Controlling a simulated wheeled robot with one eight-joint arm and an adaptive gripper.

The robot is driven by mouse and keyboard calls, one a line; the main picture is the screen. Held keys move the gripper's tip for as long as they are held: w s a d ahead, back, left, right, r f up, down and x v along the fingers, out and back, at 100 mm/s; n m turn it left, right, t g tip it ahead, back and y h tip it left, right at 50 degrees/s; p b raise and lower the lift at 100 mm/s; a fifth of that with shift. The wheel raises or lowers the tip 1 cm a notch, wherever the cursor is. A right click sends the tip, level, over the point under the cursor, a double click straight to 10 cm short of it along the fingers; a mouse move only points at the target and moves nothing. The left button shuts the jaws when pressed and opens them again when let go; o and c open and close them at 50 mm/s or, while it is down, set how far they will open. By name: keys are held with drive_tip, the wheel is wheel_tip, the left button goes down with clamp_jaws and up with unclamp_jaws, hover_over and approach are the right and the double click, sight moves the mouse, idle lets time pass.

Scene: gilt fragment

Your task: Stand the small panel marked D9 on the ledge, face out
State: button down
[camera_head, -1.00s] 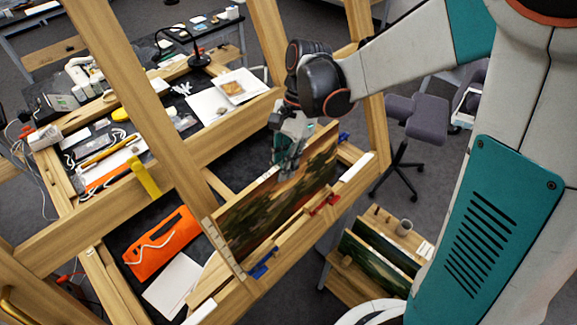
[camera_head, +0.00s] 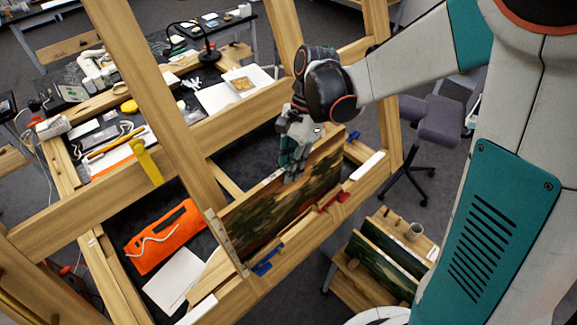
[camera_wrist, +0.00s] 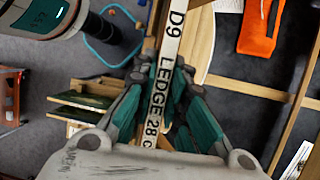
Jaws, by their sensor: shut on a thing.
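The small panel (camera_head: 285,205) shows a dark green landscape face toward the head camera. Its pale top edge (camera_wrist: 166,65) reads "D9 LEDGE 28 c" in the wrist view, with the end of the text hidden. My gripper (camera_head: 292,168) is shut on the panel's top edge from above; its teal fingers (camera_wrist: 160,115) straddle the edge in the wrist view. The panel stands nearly upright at the wooden ledge (camera_head: 300,240) of the large frame. Its lower edge is close behind the blue and red clips; I cannot tell whether it touches the ledge.
A blue clip (camera_head: 267,261) and a red clip (camera_head: 333,199) sit along the ledge. A white block (camera_head: 367,166) lies at its right. An orange pouch (camera_head: 165,237) lies behind the frame. A low rack (camera_head: 387,262) with dark panels stands at lower right.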

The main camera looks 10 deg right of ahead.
idle(0.3)
drive_tip(key=c, duration=1.5)
unclamp_jaws()
drive_tip(key=shift+c, duration=0.2)
drive_tip(key=shift+f, duration=0.1)
drive_tip(key=v, duration=1.2)
